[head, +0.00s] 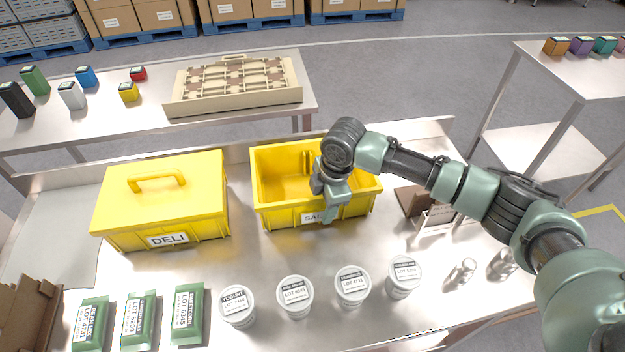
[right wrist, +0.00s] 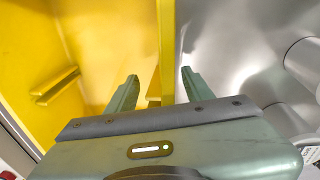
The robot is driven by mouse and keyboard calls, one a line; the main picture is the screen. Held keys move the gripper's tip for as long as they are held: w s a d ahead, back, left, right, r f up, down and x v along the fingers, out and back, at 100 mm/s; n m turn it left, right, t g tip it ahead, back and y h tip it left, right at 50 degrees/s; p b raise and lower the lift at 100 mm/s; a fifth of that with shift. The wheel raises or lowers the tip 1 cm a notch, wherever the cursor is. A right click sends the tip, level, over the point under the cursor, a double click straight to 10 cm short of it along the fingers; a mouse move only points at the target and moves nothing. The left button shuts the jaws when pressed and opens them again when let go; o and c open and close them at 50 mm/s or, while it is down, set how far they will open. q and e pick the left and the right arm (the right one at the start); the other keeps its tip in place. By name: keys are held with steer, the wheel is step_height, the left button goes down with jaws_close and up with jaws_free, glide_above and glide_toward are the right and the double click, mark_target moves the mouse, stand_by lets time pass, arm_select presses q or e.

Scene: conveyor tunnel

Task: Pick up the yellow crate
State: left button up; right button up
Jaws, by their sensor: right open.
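An open yellow crate (head: 275,195) with a partly hidden label starting "SAL" stands in the middle of the metal table. It looks empty, though my right arm hides part of its inside. My right gripper (head: 331,212) is over the crate's front wall and covers part of the label. In the right wrist view the gripper (right wrist: 160,80) is open, with one finger on each side of the yellow wall (right wrist: 167,45). I cannot tell whether the fingers touch it. A second yellow crate (head: 195,195), lidded and labelled "DELI", stands to the left. My left gripper is not in view.
Several white lidded tubs (head: 295,293) and green packets (head: 138,318) line the table's front. A brown holder (head: 412,200) and metal shakers (head: 462,271) are at right. A back table holds a beige tray (head: 235,85) and small coloured boxes.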

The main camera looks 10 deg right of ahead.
steer(key=shift+w+f, duration=0.1)
steer(key=shift+f, duration=0.5)
jaws_close()
stand_by(0.9)
steer(key=shift+r, duration=0.1)
